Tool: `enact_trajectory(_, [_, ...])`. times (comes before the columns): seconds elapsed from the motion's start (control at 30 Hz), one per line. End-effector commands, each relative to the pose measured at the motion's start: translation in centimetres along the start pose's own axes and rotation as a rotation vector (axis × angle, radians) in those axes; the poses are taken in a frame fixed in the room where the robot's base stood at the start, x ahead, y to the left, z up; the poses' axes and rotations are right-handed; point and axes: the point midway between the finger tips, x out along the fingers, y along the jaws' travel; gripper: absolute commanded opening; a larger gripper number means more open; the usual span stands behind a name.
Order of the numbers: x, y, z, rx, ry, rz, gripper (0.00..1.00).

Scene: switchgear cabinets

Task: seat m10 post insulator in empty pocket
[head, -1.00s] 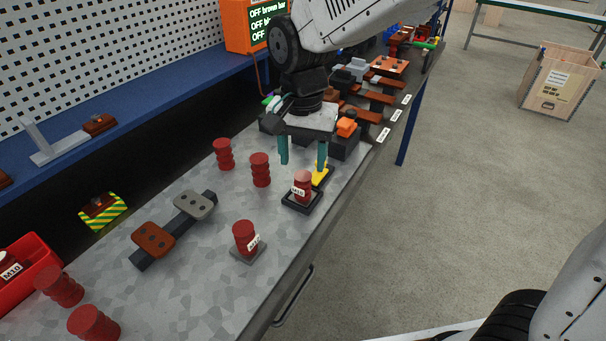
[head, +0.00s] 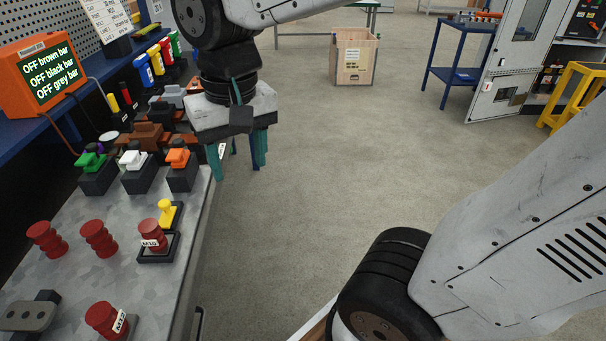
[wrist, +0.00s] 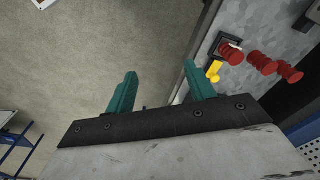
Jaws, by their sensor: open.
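A red ribbed post insulator labelled M10 (head: 150,240) stands upright in a black square pocket (head: 158,258) near the bench's front edge. It also shows in the wrist view (wrist: 232,54); I cannot tell how deep it sits. A yellow piece (head: 168,212) is beside the pocket. Another labelled red insulator (head: 101,318) stands on a grey plate at the bottom; its label is not fully readable. My gripper (head: 238,157) is open and empty, off the bench edge over the floor, apart from the insulators. Its two green fingers (wrist: 160,82) show nothing between them.
Two plain red insulators (head: 47,240) (head: 98,239) stand left of the pocket. Green, white and orange switch blocks (head: 140,170) line the bench behind. An orange display (head: 45,75) reads OFF for brown, black and grey bars. Right of the bench is open floor with a wooden box (head: 355,57).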

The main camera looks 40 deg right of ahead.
Motion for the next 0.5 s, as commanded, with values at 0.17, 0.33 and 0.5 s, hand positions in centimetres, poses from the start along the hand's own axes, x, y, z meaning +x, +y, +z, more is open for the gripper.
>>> enact_trajectory(0.17, [0.2, 5.1, 5.1, -0.092, 0.035, 0.004, 0.54])
enact_trajectory(0.33, [0.8, 6.9, 7.5, -0.149, 0.048, 0.010, 0.54])
enact_trajectory(0.5, [1.0, 7.2, 8.0, -0.163, 0.047, 0.012, 0.54])
